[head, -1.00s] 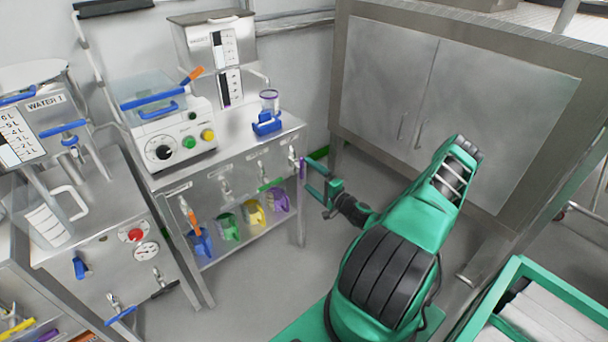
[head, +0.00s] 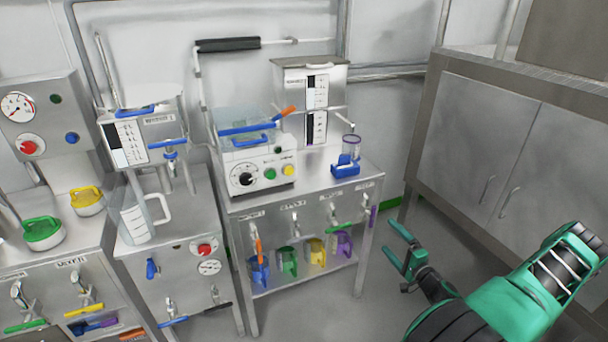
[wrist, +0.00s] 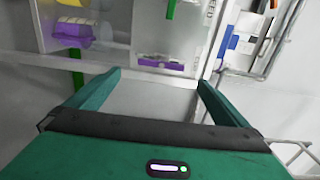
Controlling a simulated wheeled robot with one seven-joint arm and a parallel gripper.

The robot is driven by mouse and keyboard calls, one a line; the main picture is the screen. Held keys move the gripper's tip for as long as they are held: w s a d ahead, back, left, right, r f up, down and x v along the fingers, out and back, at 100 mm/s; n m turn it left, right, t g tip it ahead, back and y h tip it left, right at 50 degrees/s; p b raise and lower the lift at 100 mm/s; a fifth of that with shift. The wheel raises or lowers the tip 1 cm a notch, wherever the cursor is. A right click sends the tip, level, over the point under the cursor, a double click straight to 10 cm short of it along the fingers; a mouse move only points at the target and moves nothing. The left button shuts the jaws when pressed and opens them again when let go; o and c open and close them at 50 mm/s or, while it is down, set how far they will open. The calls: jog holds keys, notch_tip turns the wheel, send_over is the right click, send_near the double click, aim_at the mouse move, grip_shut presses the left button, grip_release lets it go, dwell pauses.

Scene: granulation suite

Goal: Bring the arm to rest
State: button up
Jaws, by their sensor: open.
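My gripper (head: 398,245) is green and open, with nothing between its fingers in the head view. It is held out in free air at the right of the steel bench (head: 370,180), near the bench's right front leg. In the wrist view my gripper's two fingers (wrist: 150,85) stand wide apart. Beyond them the wrist view shows a steel surface with purple and yellow parts; a purple scoop or jug (wrist: 75,32) shows there at the upper left. My arm comes in from the lower right of the head view.
Blue, green, yellow and purple jugs (head: 342,243) stand on the bench's lower shelf. A white machine (head: 255,165) and a small blue-based cup (head: 346,166) are on top. A steel cabinet (head: 510,150) stands behind my arm. Grey floor is clear between bench and cabinet.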

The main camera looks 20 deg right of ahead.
jog(key=s+a+r+n+g+y, duration=0.2)
jog(key=a+r+n+g+y, duration=0.15)
jog(key=a+n+g, duration=0.35)
jog(key=s+a+r+n+g+y, duration=0.1)
jog(key=a+r+n+g+y, duration=0.3)
jog(key=a, duration=0.4)
jog(key=s+a+r+g+h, duration=0.2)
jog(key=s+r+g+h, duration=0.1)
jog(key=s+r, duration=0.9)
jog(key=s+a+r+g+h, duration=0.2)
jog(key=s+r+g+h, duration=0.2)
jog(key=s+r, duration=0.9)
jog(key=shift+s, duration=0.55)
